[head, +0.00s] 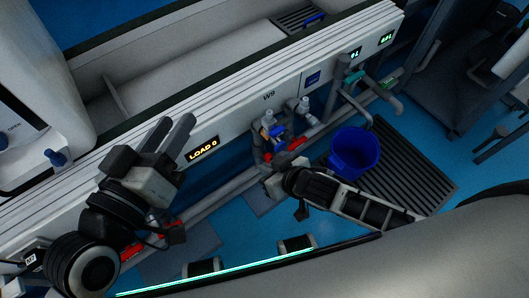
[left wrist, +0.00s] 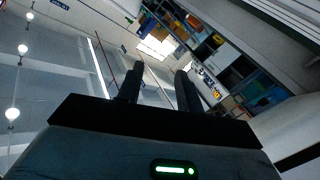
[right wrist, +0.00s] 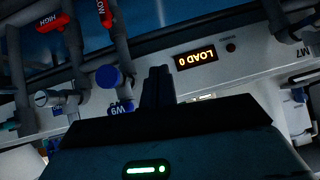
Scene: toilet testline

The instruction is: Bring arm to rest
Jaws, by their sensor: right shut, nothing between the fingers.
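My left gripper (head: 172,122) is raised over the left part of the white test line, left of the "LOAD 0" display (head: 202,149). Its two dark fingers stand apart and empty; the left wrist view (left wrist: 158,75) shows the gap, with ceiling lights and shelves beyond. My right arm (head: 345,197) reaches in from the right, low in front of the pipe fittings (head: 278,132) under the W9 label. Its fingertips are hard to make out in the head view. In the right wrist view my right gripper (right wrist: 158,72) has its fingers together, nothing between them, facing the panel and pipes.
A blue bucket (head: 354,151) stands on a dark slatted grate (head: 415,165) right of my right arm. Pipes with red tags (right wrist: 52,23) run along the panel. A dark cart (head: 450,75) stands at upper right.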

